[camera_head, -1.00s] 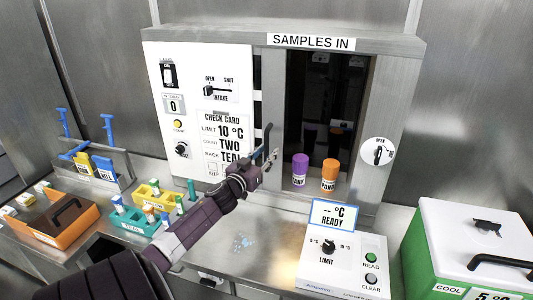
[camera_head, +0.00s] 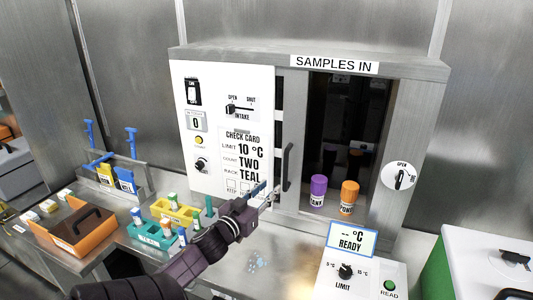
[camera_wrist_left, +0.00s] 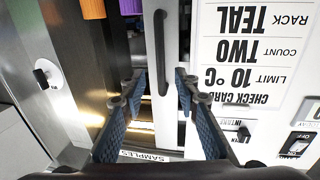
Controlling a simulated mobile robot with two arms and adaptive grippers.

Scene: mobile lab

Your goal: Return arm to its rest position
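My left gripper (camera_head: 268,196) is in front of the SAMPLES IN cabinet, just below and left of the dark door handle (camera_head: 288,167). In the left wrist view its two blue-padded fingers (camera_wrist_left: 157,84) are spread apart with nothing held between them. The handle (camera_wrist_left: 160,50) shows beyond the fingertips there, and the fingers do not close on it. My left arm reaches in from the bottom left of the head view. My right gripper is not in view.
The cabinet opening (camera_head: 345,125) stands open, with a purple-capped vial (camera_head: 318,190) and an orange-capped vial (camera_head: 348,196) at its sill. A teal rack (camera_head: 152,235), yellow rack (camera_head: 178,214) and orange box (camera_head: 72,232) lie left. A reader (camera_head: 345,275) stands front right.

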